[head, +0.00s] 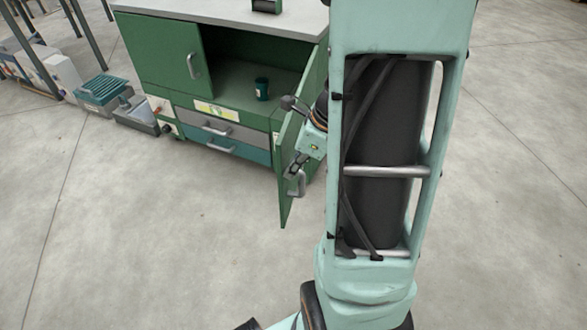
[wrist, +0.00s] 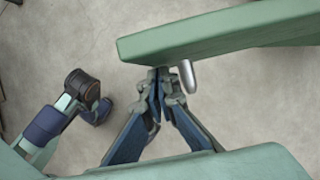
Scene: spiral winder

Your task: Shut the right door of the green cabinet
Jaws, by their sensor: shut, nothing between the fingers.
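The green cabinet (head: 160,48) stands at the upper middle of the head view. Its right door (head: 288,150) is swung wide open toward me, leaving the right compartment exposed. The door's silver handle (head: 300,184) is on its outer face. My gripper (head: 297,168) is at that outer face, close to the handle and partly hidden by my arm. In the wrist view the gripper (wrist: 158,72) is shut and empty. Its tips are against or just short of the green door (wrist: 220,32), beside the handle (wrist: 187,76). I cannot tell whether they touch.
The cabinet's left door (head: 165,55) is shut. A dark green cup (head: 262,89) stands inside the open compartment. A grey drawer (head: 222,128) and a teal drawer (head: 225,150) are below. Boxes (head: 102,92) stand left of the cabinet. The floor in front is clear.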

